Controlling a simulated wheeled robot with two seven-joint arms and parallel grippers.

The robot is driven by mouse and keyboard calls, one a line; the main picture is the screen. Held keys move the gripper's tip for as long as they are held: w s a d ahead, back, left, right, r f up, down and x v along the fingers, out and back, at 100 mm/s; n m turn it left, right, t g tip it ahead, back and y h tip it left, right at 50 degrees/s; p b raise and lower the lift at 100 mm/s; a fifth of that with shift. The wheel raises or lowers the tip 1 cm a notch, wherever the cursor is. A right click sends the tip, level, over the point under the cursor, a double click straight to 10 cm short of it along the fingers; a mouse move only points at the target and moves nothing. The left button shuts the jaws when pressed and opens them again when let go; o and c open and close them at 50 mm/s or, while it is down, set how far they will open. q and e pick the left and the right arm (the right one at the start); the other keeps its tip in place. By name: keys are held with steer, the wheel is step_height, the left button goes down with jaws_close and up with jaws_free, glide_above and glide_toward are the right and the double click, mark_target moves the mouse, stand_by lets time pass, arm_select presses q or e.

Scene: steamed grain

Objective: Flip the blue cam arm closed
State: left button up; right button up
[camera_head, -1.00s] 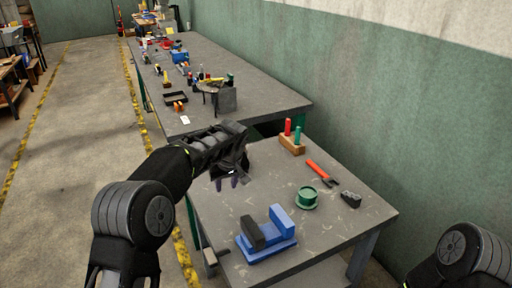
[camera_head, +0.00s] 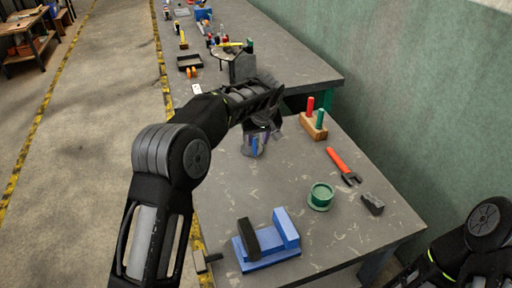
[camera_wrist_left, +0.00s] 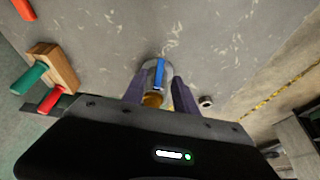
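The blue cam arm (camera_wrist_left: 160,73) is a narrow blue bar on a grey round fitting with a brass-coloured end (camera_wrist_left: 152,100), in the left wrist view. In the head view it is a small blue strip (camera_head: 254,146) at my left fingertips. My left gripper (camera_wrist_left: 158,92) is open, with one purple-grey finger on each side of the fitting; the gripper also shows in the head view (camera_head: 262,143). I cannot tell whether the fingers touch the arm. The fitting's lower part is hidden by the gripper body. My right gripper is out of view; only part of that arm shows.
A blue fixture with a black block (camera_head: 270,258), a green round cup (camera_head: 320,197), a red-handled wrench (camera_head: 340,162), a dark small block (camera_head: 372,204) and a wooden block with red and green pegs (camera_head: 314,126) are on the grey table (camera_head: 300,222). A wall stands at the right.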

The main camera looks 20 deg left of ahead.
mark_target(255, 150)
arm_select(q)
steer(key=p+x, duration=0.1)
steer(key=x, duration=0.5)
steer(key=shift+w+a+f, duration=0.1)
steer(key=shift+w+f, duration=0.05)
steer(key=shift+f, duration=0.25)
steer(key=shift+c, duration=0.3)
jaws_close()
